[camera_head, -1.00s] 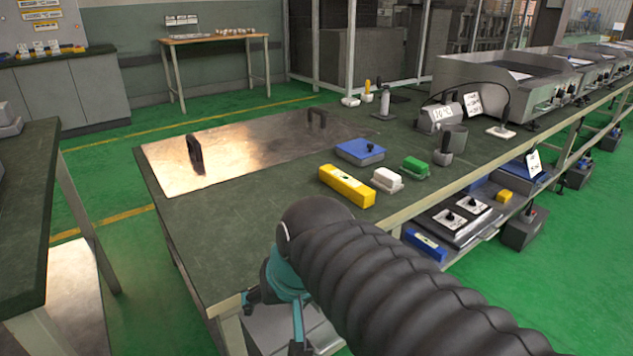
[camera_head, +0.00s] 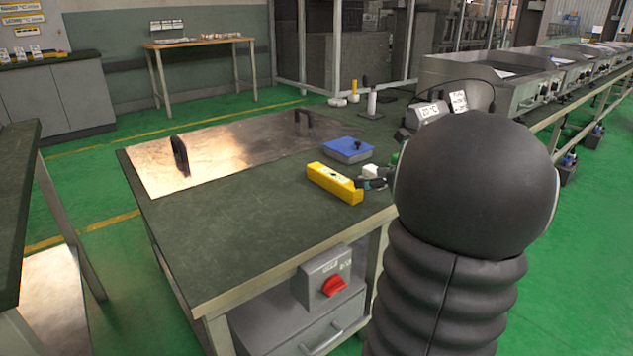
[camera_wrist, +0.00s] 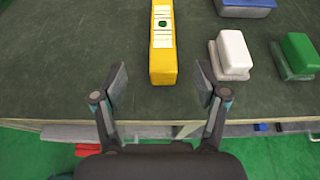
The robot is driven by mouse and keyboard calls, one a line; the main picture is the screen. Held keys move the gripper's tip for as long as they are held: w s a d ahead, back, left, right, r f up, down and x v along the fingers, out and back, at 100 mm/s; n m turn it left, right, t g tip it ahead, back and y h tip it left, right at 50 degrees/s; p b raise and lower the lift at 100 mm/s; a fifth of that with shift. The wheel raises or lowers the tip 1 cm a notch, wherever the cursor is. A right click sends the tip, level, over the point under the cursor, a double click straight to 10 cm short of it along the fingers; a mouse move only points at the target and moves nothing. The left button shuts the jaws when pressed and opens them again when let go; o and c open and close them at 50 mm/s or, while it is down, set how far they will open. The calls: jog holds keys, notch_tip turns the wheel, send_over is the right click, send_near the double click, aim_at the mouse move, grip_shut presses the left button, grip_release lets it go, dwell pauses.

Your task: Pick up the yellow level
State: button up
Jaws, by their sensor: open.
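The yellow level (camera_head: 334,183) is a long yellow bar lying on the dark green tabletop near the front right edge. In the wrist view the yellow level (camera_wrist: 162,62) points away from me, its near end lying between and just ahead of the fingertips. My gripper (camera_wrist: 160,85) is open and empty, with one finger to either side of the level's line and not touching it. In the head view my gripper (camera_head: 372,183) shows only in part beside the level's right end. My black arm hides the rest of it.
A white block (camera_wrist: 232,54) and a green block (camera_wrist: 298,54) sit right of the level. A blue-topped box (camera_head: 348,150) lies behind it. A metal plate with two black handles (camera_head: 215,158) covers the table's back left. The front left tabletop is clear.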

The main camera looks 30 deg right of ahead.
aim_at(336, 177)
jog(key=shift+w+d+f, duration=0.2)
jog(key=shift+w+d, duration=0.05)
jog(key=shift+w, duration=0.05)
jog(key=x, duration=1.3)
jog(key=shift+r, duration=0.1)
jog(key=shift+c, duration=0.3)
jog(key=c, duration=1.2)
grip_shut()
jog(key=shift+r, duration=0.15)
